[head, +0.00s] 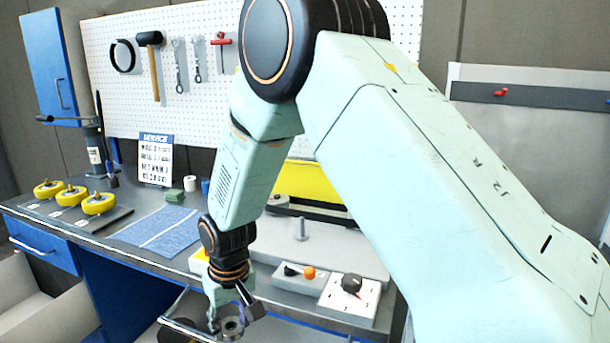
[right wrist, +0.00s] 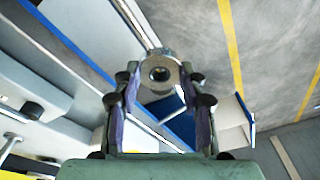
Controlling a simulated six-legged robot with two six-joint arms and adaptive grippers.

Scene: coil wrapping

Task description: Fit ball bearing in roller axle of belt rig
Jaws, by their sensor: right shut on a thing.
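My right gripper (head: 226,314) hangs down just in front of the bench's front edge. It is shut on a grey metal ring, the ball bearing (head: 233,328). In the right wrist view the bearing (right wrist: 160,74) sits between the fingertips of the right gripper (right wrist: 158,82), its dark centre hole facing the camera. The roller axle cannot be made out for certain. A yellow and black machine part (head: 305,184), perhaps of the belt rig, stands at the back of the bench, partly hidden by my arm. My left gripper is out of view.
The bench (head: 160,255) carries three yellow wheels on a grey board (head: 75,222), a blue mat (head: 155,228), an upright bolt (head: 301,230), a box with an orange knob (head: 308,273) and a dial box (head: 347,297). Tools hang on the pegboard (head: 290,60).

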